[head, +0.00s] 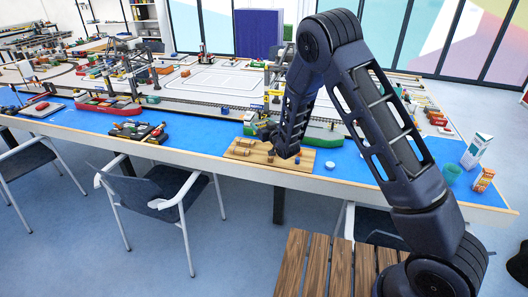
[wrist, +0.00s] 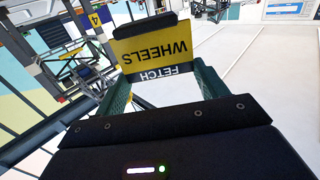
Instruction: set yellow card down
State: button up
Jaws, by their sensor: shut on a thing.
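The yellow card (wrist: 152,48) is in the wrist view, with upside-down black lettering reading "WHEELS" and a dark strip reading "FETCH". My gripper (wrist: 160,78) is shut on it; the two green fingers are on either side of the card's near end. In the head view my gripper (head: 260,128) is small and dark at the end of my arm, above the back part of the wooden board (head: 295,161). The card cannot be made out clearly there.
The board holds small wooden pieces and lies on a blue-topped table (head: 345,165). A blue-white disc (head: 330,164) lies right of it. A green ship (head: 325,137) is behind. Black-and-orange model parts (head: 137,130) lie left. A green cup (head: 451,173) and cartons stand at far right.

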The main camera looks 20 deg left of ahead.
notch_tip(320, 180, down, 14)
jog(key=shift+f, duration=0.15)
dwell(0.6)
jog(key=o, duration=1)
jog(key=shift+f, duration=0.15)
jog(key=shift+c, duration=0.2)
jog(key=shift+s+d, duration=0.1)
jog(key=v, duration=1.1)
jog(key=shift+s+d, duration=0.25)
jog(key=shift+d, duration=0.05)
jog(key=shift+w+r, duration=0.1)
jog(key=shift+r, duration=0.2)
